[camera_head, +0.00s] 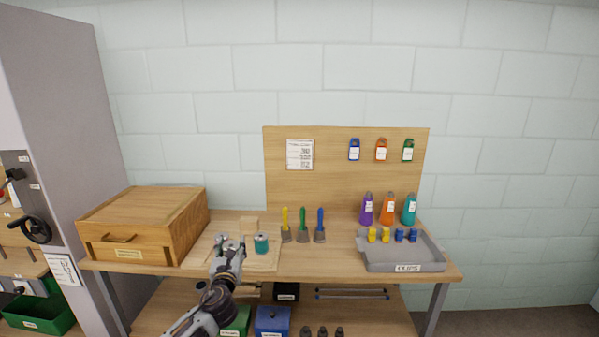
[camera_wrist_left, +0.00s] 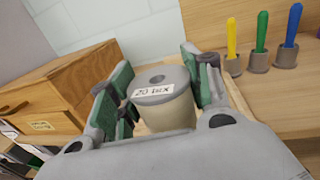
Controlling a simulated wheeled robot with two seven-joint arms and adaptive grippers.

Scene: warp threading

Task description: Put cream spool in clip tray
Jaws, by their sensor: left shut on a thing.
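My left gripper (camera_head: 230,241) is over the wooden board on the workbench. In the left wrist view its two fingers (camera_wrist_left: 160,92) are shut on the cream spool (camera_wrist_left: 168,113), one on each side. The spool has a grey top with a hole and a label reading "20 tex". In the head view the gripper mostly hides the spool. I cannot tell whether the spool touches the board. The grey clip tray (camera_head: 374,262), labelled "CLIPS", is at the right end of the bench and holds yellow and blue clips. My right gripper is not in view.
A teal spool (camera_head: 261,244) stands on the board (camera_head: 264,264) right of my gripper. Yellow, green and blue handled tools (camera_head: 303,226) stand in holders between board and tray. A wooden box (camera_head: 146,226) is at left. Purple, orange and teal bottles (camera_head: 388,209) stand behind the tray.

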